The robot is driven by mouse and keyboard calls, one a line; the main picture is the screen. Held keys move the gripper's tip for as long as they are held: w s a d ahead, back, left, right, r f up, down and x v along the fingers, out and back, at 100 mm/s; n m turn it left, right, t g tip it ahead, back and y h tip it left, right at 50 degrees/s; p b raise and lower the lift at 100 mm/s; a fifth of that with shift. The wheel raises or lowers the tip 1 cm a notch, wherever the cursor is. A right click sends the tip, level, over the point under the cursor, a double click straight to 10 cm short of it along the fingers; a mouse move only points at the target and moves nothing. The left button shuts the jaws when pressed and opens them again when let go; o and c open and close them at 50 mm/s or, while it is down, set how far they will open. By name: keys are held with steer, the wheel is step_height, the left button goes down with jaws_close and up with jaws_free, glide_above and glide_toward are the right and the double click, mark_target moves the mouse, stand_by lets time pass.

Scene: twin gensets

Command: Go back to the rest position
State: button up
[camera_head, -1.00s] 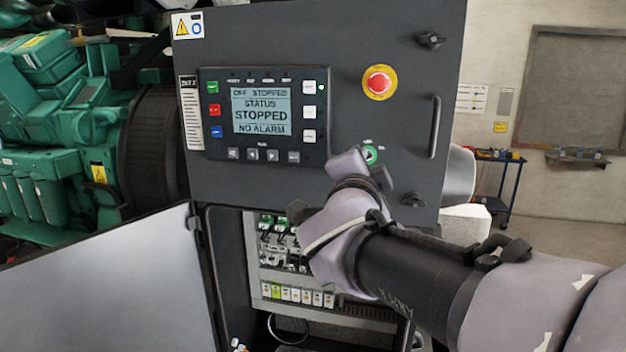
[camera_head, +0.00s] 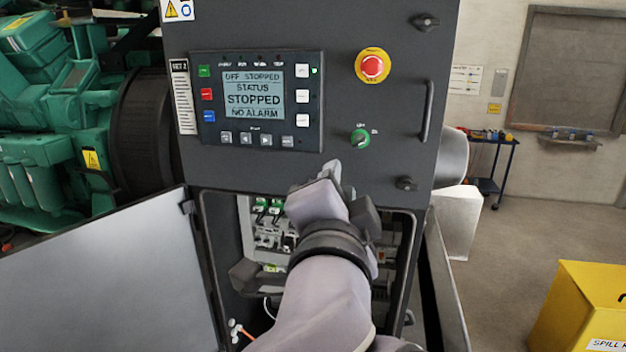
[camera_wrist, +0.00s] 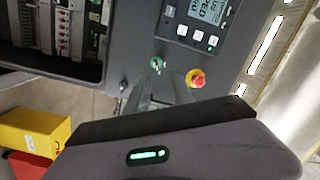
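My gripper (camera_head: 334,174) is in front of the dark control cabinet (camera_head: 385,95), just below the green selector knob (camera_head: 360,138) and above the open lower compartment. In the wrist view, my gripper (camera_wrist: 160,88) shows two fingers standing apart with nothing visible between them. The green knob (camera_wrist: 157,63) and the red emergency stop button (camera_wrist: 195,77) lie beyond the fingertips in that view. My gripper appears clear of the knob, and my arm hides part of the compartment.
The display (camera_head: 254,95) reads OFF STOPPED, STATUS STOPPED, NO ALARM. An open cabinet door (camera_head: 110,280) stands out at lower left. A yellow spill box (camera_head: 580,310) stands at lower right. A green engine (camera_head: 45,150) is at left.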

steer(key=s+a+f+n+g+y+b, duration=0.25)
steer(key=f+n+y, duration=0.2)
steer(key=f, duration=0.35)
steer(key=s+a+f+n+g+y+b, duration=0.1)
steer(key=f+n+g+y+b, duration=0.15)
steer(key=f+n+y, duration=0.4)
steer(key=s+d+f+g+h+b, duration=0.1)
steer(key=s+d+f+g+h, duration=0.1)
steer(key=s+f, duration=0.4)
steer(key=s+d+f+g+h+b, duration=0.1)
steer(key=s+d+f+g+h, duration=0.2)
steer(key=f, duration=0.9)
steer(key=s+d+g, duration=0.1)
steer(key=s+g, duration=0.1)
steer(key=s, duration=0.1)
steer(key=shift+s+d+m+b, duration=0.2)
steer(key=shift+s+m+b, duration=0.15)
steer(key=shift+s+m, duration=0.05)
